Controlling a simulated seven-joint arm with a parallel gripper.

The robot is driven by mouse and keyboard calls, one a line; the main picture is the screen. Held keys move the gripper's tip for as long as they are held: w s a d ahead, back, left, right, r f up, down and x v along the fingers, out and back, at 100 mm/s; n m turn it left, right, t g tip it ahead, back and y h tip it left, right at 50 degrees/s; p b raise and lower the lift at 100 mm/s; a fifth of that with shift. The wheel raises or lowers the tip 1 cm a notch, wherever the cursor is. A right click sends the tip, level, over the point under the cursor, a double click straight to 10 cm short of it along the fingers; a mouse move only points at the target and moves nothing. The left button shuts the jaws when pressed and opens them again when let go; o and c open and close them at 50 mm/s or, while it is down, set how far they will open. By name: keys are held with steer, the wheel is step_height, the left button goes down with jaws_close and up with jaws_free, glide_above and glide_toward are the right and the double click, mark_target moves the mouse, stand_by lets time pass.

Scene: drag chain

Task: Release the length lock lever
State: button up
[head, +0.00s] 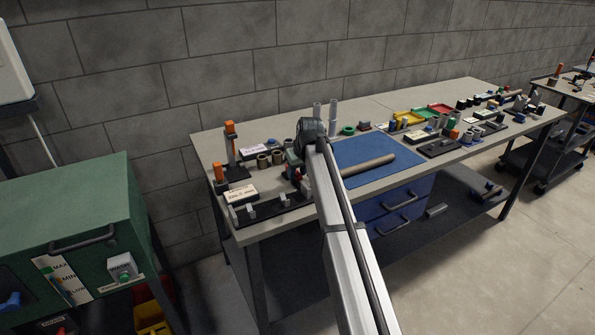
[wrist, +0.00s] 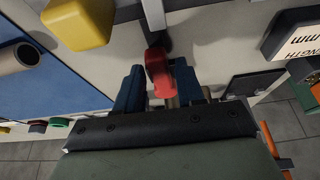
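The red lever (wrist: 158,74) shows in the upper middle of the wrist view, below a grey metal bar. My gripper (wrist: 158,85) has its two blue fingers on either side of the lever, spaced apart. I cannot tell whether either finger touches it. In the head view my gripper (head: 297,165) is low over the left part of the bench, beside the black rail fixture (head: 268,208). My arm hides part of the fixture there, and the lever is too small to make out clearly.
A yellow block (wrist: 78,22) stands close to the left of the lever. A tan tube (head: 368,165) lies on the blue mat (head: 350,150) to the right. A length card (wrist: 300,38) and orange-topped posts (head: 231,135) stand at the left end.

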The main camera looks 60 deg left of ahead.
steer(key=shift+o, duration=0.8)
steer(key=v, duration=1.4)
steer(key=shift+f, duration=0.1)
